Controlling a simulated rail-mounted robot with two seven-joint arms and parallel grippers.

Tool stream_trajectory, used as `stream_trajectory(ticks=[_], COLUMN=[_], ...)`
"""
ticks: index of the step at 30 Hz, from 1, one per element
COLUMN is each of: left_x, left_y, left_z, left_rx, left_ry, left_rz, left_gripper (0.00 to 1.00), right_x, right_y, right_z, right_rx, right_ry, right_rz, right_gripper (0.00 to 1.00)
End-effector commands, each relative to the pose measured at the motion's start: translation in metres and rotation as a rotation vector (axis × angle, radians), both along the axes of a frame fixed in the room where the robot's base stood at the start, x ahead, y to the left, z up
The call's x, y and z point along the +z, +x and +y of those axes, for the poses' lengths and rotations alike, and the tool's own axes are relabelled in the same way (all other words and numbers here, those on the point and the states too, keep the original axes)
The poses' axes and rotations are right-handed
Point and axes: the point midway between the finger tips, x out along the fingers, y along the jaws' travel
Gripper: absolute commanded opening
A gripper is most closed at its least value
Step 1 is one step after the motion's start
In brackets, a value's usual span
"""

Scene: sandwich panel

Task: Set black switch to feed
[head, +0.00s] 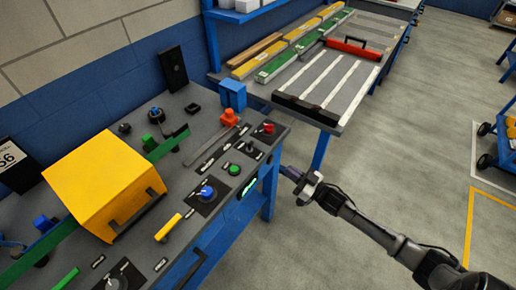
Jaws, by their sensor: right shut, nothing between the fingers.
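A small black switch (252,152) on a dark plate sits near the right edge of the grey panel, between a red knob (268,128) and a green button (235,170). Its label is too small to read, and I cannot tell its setting. Another dark knob (118,283) on a black plate is at the bottom edge of the view. My right gripper (288,173) is shut and empty. It is just off the panel's right edge, to the right of the black switch and apart from it. My left gripper is not in view.
A blue knob (207,192), a yellow handle (168,228) and an orange-red part (229,118) stand on the panel. A large yellow box (100,180) fills its left side. A second table (345,85) with coloured bars is behind. The floor at right is clear near my arm.

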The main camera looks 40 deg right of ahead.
Motion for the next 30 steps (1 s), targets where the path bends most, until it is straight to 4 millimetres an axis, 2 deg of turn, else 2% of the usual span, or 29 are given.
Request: stream_trajectory(ticks=[7, 11, 24, 30], left_x=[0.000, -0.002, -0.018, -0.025], left_y=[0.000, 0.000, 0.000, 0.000], left_z=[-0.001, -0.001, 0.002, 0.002], left_rx=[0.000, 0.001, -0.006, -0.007], left_ry=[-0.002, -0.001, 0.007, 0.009], left_rz=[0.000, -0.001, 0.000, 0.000], left_gripper=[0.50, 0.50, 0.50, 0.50], right_x=[0.000, 0.001, 0.016, 0.023], right_y=[0.001, 0.009, 0.082, 0.110], right_z=[0.000, 0.002, 0.022, 0.029], right_rx=[0.000, -0.001, -0.001, -0.001], right_ry=[-0.001, -0.001, -0.001, -0.001], right_rz=[0.001, 0.000, -0.001, -0.001], right_gripper=[0.00, 0.00, 0.00, 0.00])
